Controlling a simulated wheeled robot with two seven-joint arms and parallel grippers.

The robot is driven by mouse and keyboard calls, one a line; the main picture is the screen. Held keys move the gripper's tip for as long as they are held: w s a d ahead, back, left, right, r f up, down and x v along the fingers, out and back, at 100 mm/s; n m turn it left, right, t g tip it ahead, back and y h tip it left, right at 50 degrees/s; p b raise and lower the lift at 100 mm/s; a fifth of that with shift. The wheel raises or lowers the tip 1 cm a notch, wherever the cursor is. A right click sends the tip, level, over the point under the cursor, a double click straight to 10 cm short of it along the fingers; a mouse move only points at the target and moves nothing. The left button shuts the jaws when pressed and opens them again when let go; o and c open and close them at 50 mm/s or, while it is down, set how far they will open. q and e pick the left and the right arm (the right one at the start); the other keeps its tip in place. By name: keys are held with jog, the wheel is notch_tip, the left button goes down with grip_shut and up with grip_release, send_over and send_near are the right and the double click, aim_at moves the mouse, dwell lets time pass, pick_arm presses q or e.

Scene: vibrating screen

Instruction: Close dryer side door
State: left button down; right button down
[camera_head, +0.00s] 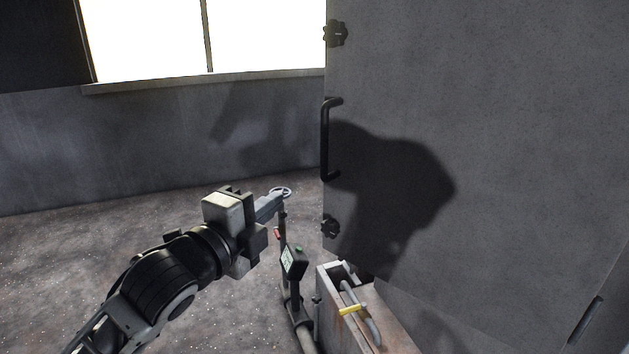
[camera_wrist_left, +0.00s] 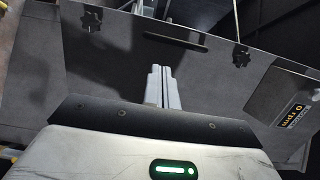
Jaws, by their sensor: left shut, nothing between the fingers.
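The dryer side door (camera_head: 520,150) is a large grey panel filling the right of the head view. Its left edge carries a black bar handle (camera_head: 327,140) and two black knobs (camera_head: 331,228). My left gripper (camera_head: 278,197) is shut and empty, left of the door's edge and lower than the handle in the picture. In the left wrist view the closed fingers (camera_wrist_left: 162,86) point toward a grey panel (camera_wrist_left: 130,62) with a dark handle (camera_wrist_left: 175,41) and black knobs. I see no contact with it. My right gripper is out of view.
Below the door stand a rusty-edged metal box (camera_head: 375,325) with a yellow-handled lever and a dark control box (camera_head: 294,262) on a post. Open floor (camera_head: 60,260) lies to the left, before a wall.

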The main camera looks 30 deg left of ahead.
aim_at(322, 166)
pick_arm(q)
jog(key=w, duration=0.4)
jog(key=w+p, duration=0.1)
jog(key=w, duration=0.4)
jog(key=w+p, duration=0.1)
jog(key=w, duration=0.3)
jog(key=shift+w+d, duration=0.25)
jog(key=shift+w, duration=0.15)
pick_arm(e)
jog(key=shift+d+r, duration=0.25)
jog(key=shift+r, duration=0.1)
